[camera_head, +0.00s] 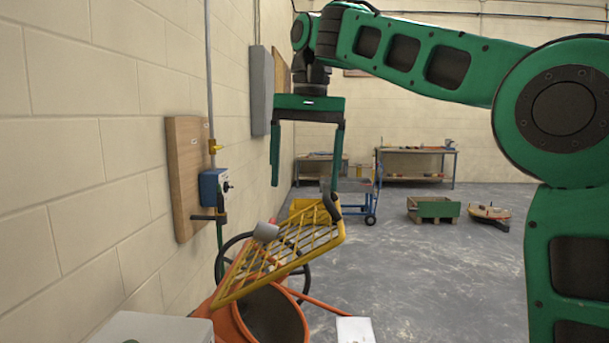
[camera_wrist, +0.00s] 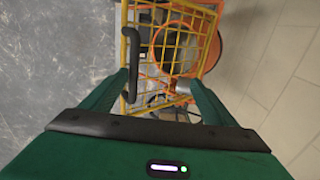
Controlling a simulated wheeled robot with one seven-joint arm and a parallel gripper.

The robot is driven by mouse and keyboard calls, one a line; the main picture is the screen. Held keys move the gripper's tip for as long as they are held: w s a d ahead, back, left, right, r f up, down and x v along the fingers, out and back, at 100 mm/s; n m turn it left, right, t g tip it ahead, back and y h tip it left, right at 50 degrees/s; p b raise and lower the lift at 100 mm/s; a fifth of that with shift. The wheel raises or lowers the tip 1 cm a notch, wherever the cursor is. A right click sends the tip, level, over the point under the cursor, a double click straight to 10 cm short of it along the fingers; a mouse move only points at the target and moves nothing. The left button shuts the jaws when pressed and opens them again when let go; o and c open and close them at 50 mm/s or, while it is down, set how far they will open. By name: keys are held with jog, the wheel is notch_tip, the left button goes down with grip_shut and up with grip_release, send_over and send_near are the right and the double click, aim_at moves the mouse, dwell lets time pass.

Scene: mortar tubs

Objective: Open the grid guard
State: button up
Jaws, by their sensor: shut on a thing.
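The grid guard (camera_head: 280,272) is a yellow barred frame with a dark handle (camera_head: 331,206) and a grey round part (camera_head: 266,231). One finger meets the handle area; the other is nearer the grey part. My gripper (camera_wrist: 162,82) is shut on the guard; the exact contact is hard to see.
A blue switch box (camera_head: 213,187) on a wooden board (camera_head: 187,165) is on the left wall, close to the guard. A blue trolley (camera_head: 368,205), a green crate (camera_head: 433,209) and workbenches (camera_head: 415,152) stand behind.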

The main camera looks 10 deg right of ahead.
jog(key=shift+a+f, duration=0.4)
jog(key=shift+a, duration=0.15)
jog(key=o, duration=0.9)
jog(key=shift+w+a, duration=0.1)
jog(key=shift+a, duration=0.05)
jog(key=shift+o, duration=0.4)
jog(key=shift+w+a+f, duration=0.15)
jog(key=shift+w, duration=0.1)
jog(key=shift+s, duration=0.15)
jog(key=c, duration=1.2)
jog(key=shift+d+r, duration=0.2)
jog(key=shift+d, duration=0.05)
